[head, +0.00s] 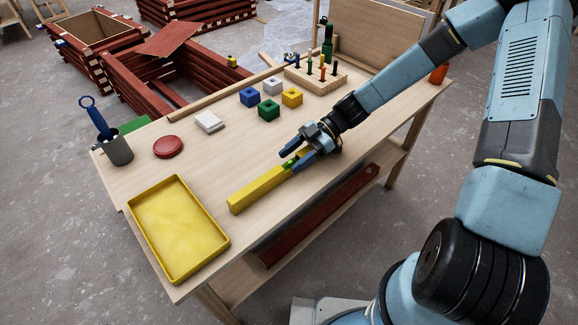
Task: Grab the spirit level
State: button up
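The spirit level is a long yellow bar (258,190) lying on the wooden workbench (215,160), near its front edge. A small green patch shows on it close to my gripper. My gripper (297,158) is at the far right end of the bar, with one blue finger on each side of it. I cannot tell whether the fingers press on the bar or stand apart from it. The far end of the bar is partly hidden by the gripper.
A yellow tray (222,240) lies at the bench's front left. A red disc (168,147), a white block (209,122), a grey cup (117,150) with a blue tool, coloured cubes (268,107) and a peg block (330,83) stand behind. Bench around the bar is clear.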

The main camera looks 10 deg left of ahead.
grip_shut()
dwell(0.3)
